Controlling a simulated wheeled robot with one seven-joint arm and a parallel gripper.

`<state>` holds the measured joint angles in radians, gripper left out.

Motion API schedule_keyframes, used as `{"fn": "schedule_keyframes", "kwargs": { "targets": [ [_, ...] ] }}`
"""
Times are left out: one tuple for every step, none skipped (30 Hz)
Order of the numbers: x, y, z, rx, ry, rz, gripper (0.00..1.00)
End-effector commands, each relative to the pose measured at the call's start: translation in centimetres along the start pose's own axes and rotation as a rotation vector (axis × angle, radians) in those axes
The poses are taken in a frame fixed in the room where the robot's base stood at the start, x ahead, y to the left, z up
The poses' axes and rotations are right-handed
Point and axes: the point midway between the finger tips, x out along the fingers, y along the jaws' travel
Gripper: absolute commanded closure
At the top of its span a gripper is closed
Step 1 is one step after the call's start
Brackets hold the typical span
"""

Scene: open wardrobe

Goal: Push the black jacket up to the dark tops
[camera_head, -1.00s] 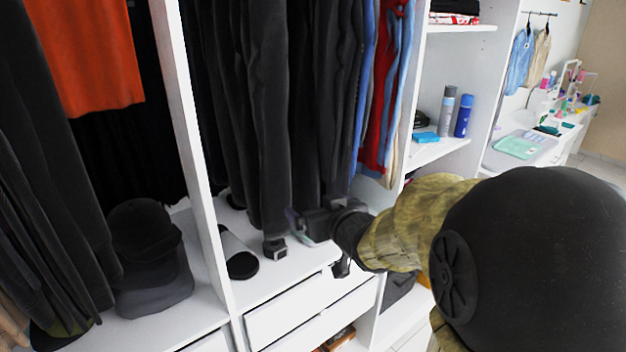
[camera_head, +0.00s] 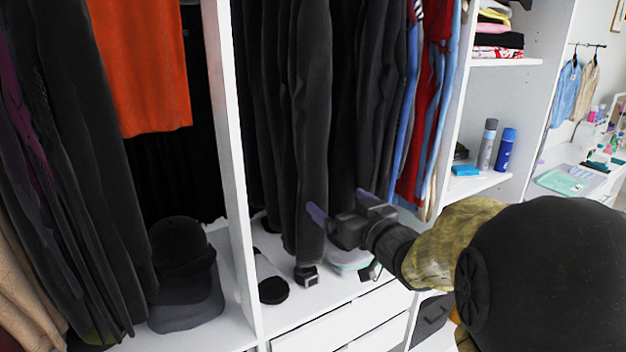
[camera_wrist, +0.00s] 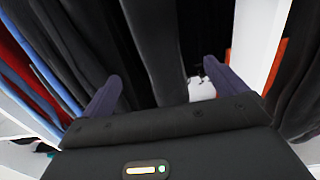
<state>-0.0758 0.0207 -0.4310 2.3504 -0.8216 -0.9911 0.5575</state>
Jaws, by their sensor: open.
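Several long black garments hang close together in the middle bay. The black jacket (camera_head: 309,130) appears to be the long one in front; I cannot tell it surely from its neighbours. Dark tops (camera_head: 262,90) hang just left of it. My gripper (camera_head: 342,205) is open at the lower part of these garments, one purple finger overlapping the jacket's lower edge in the head view. In the wrist view, black cloth (camera_wrist: 150,45) hangs between and beyond the spread fingers of my gripper (camera_wrist: 162,75). Whether a finger touches cloth is unclear.
Blue and red garments (camera_head: 432,100) hang to the right. A white upright panel (camera_head: 226,150) stands left, with an orange garment (camera_head: 140,70) and black caps (camera_head: 182,270) beyond it. Shoes or small items (camera_head: 272,290) lie on the shelf below. White drawers (camera_head: 345,325) are underneath.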

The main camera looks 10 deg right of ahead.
Motion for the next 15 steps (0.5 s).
{"fn": "schedule_keyframes", "kwargs": {
  "targets": [
    [0.9, -0.1, -0.1, 0.000, -0.004, -0.003, 0.03],
    [1.3, 0.0, -0.2, 0.000, -0.003, -0.002, 0.03],
    [2.0, 0.0, -0.2, 0.000, -0.004, -0.002, 0.03],
    [2.4, -0.1, -0.2, 0.000, -0.003, -0.003, 0.03],
    [2.9, -0.1, -0.2, 0.001, -0.003, -0.003, 0.03],
    [3.5, -0.1, -0.2, 0.000, -0.002, -0.003, 0.03],
    [3.9, -0.1, -0.2, 0.000, -0.002, -0.003, 0.03],
    [4.4, -0.1, -0.2, 0.000, -0.003, -0.002, 0.03],
    [5.0, -0.1, -0.2, -0.001, -0.002, -0.002, 0.03],
    [5.4, -0.1, -0.2, -0.001, -0.003, -0.003, 0.03],
    [5.9, -0.1, -0.2, -0.001, -0.003, -0.003, 0.03],
    [6.5, -0.1, -0.2, -0.001, -0.003, -0.002, 0.03],
    [6.9, -0.1, -0.3, -0.001, -0.003, -0.002, 0.03],
    [7.3, -0.1, -0.2, -0.001, -0.003, -0.002, 0.03],
    [7.9, 0.0, -0.3, -0.001, -0.003, -0.001, 0.03]
  ]
}}
